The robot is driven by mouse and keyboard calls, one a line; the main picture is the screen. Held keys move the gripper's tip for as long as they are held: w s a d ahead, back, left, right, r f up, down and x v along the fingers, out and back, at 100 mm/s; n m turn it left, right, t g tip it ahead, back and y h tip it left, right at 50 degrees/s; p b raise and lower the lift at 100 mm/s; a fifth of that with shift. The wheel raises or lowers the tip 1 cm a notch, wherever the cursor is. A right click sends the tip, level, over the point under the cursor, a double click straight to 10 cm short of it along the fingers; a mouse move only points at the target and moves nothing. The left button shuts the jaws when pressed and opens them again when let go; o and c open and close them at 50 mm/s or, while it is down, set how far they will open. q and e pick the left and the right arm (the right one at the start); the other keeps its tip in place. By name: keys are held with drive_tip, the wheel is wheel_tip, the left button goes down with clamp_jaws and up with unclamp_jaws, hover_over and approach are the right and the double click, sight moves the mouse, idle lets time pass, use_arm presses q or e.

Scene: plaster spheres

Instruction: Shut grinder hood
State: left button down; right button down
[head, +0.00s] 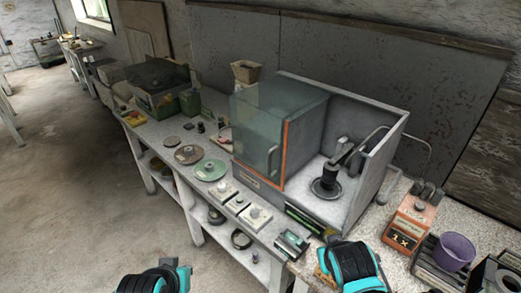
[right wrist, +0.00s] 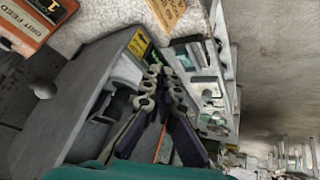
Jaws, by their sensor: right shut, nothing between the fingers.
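The grinder hood is a grey cabinet (head: 377,170) with an open front at its right half. Its greenish glass door (head: 258,130), with an orange edge and a bar handle, stands at the left part of the cabinet, leaving the right half uncovered. Inside is a dark grinding spindle (head: 325,184) on a round base. My right gripper (head: 328,240) is low in front of the cabinet, apart from the door; in the right wrist view its fingers (right wrist: 164,88) are shut and empty. My left gripper (head: 183,268) is at the bottom edge, and its fingers are not clear.
An orange grit feed box (head: 410,220) and a purple cup (head: 454,251) stand on the bench right of the cabinet. Grinding discs (head: 210,169), small switch boxes (head: 255,217) and a green crate (head: 160,88) lie to the left. The floor at left is clear.

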drive_tip(key=w+a+r+n+t+h+p, duration=0.1)
drive_tip(key=w+a+r+n+t+h, duration=0.2)
drive_tip(key=w, duration=0.5)
drive_tip(key=w+a+r+n+t+h, duration=0.1)
drive_tip(key=w+a+r, duration=0.1)
drive_tip(key=w+a, duration=0.4)
drive_tip(key=w+a+r+n+t+h+p, duration=0.1)
drive_tip(key=w+a+r+n+h, duration=0.15)
drive_tip(key=w, duration=0.65)
drive_tip(key=w+a+r+n+t+h, duration=0.15)
drive_tip(key=a+t, duration=0.35)
drive_tip(key=a, duration=0.7)
drive_tip(key=b+x, duration=0.1)
drive_tip(key=x, duration=1)
drive_tip(key=shift+a+f, duration=0.1)
drive_tip(key=shift+f, duration=0.05)
drive_tip(key=s+d, duration=0.1)
drive_tip(key=s+d+b, duration=0.1)
drive_tip(key=shift+s+f, duration=0.35)
drive_tip(key=shift+f, duration=0.05)
drive_tip(key=shift+s+d, duration=0.15)
drive_tip(key=shift+f, duration=0.1)
drive_tip(key=shift+d, duration=0.1)
